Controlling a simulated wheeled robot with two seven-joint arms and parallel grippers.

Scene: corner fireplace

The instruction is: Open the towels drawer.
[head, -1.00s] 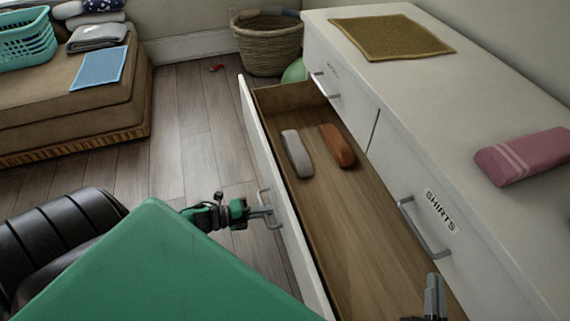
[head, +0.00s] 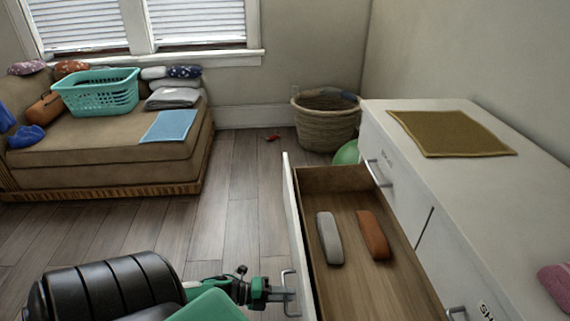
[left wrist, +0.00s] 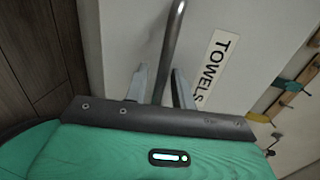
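The towels drawer (head: 292,215), with a white front and wooden inside, stands pulled well out of the white dresser (head: 455,225). A grey rolled item (head: 329,238) and an orange-brown one (head: 373,235) lie in it. My left gripper (head: 284,295) is at the bar handle on the drawer's front. In the left wrist view its two fingers (left wrist: 159,84) stand apart on either side of the metal handle (left wrist: 171,45), with gaps showing. The TOWELS label (left wrist: 214,66) is beside the handle, partly covered by a finger. My right gripper is out of view.
A gold mat (head: 450,132) and a pink folded cloth (head: 556,284) lie on the dresser. A wicker basket (head: 325,125) and green ball (head: 347,153) stand behind the drawer. A brown couch (head: 110,170) holds a teal laundry basket (head: 98,92). Floor (head: 240,190) left of the drawer is mostly clear.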

